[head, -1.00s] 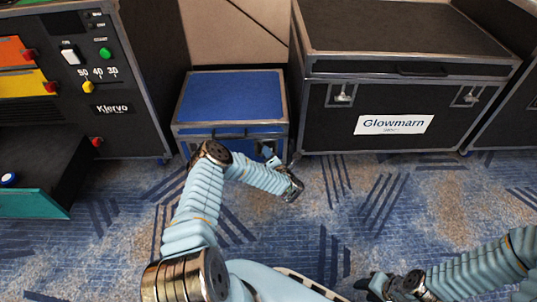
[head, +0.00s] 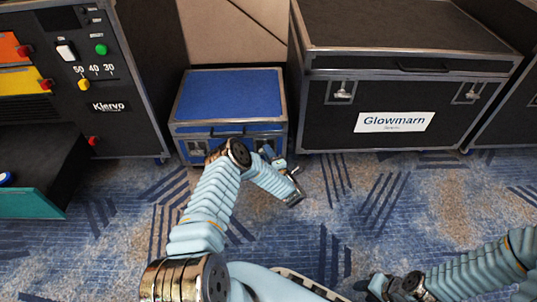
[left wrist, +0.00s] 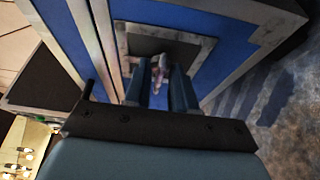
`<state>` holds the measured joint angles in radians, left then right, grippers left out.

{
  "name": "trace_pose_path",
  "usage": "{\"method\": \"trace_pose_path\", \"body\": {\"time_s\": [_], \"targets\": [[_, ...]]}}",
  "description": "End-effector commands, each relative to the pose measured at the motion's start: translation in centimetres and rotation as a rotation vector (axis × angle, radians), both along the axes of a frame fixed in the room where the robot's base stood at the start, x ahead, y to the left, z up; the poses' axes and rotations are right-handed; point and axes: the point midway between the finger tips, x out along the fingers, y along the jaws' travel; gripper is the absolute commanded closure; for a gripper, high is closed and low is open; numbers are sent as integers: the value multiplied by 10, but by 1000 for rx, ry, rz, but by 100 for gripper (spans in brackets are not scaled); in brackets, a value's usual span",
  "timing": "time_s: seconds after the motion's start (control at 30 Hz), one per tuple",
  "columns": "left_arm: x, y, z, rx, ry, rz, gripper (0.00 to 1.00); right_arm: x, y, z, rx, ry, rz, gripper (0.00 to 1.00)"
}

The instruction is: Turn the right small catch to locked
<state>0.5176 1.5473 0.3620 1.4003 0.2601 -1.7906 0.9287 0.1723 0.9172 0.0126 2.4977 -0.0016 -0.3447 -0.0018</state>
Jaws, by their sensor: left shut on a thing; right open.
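The small blue case (head: 228,95) with a metal frame stands on the carpet in the head view. Its left catch (head: 197,148) shows on the front. The right catch sits on the front near the right corner, mostly hidden by my arm in the head view. In the left wrist view its pale reddish turning piece (left wrist: 158,68) stands in a dark plate with a metal frame. My left gripper (head: 277,160) is at that catch. In the left wrist view its fingers (left wrist: 163,88) are shut on the turning piece. My right gripper (head: 375,284) is open, low over the carpet.
A large black case (head: 400,100) with a Glowmarn label stands right of the blue case. A black panel (head: 105,90) with buttons and a slider stands on the left, with a teal-edged drawer (head: 35,204) below. The patterned carpet in front is clear.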

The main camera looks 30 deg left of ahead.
Motion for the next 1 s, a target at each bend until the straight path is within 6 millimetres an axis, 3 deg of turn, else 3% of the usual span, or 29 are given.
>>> {"method": "trace_pose_path", "body": {"time_s": [0.33,0.37,0.4,0.77,1.0], "targets": [[0,2,0,3,1,3,100,0,0,0,0,0,0,57],[0,2,0,3,1,3,71,0,0,0,0,0,0,57],[0,2,0,3,2,3,67,0,0,0,0,0,0,57],[-4,-5,0,0,3,0,67,0,0,2,0,0,0,57],[-32,-46,1,-1,3,-3,67,-1,0,12,0,2,2,57]]}}
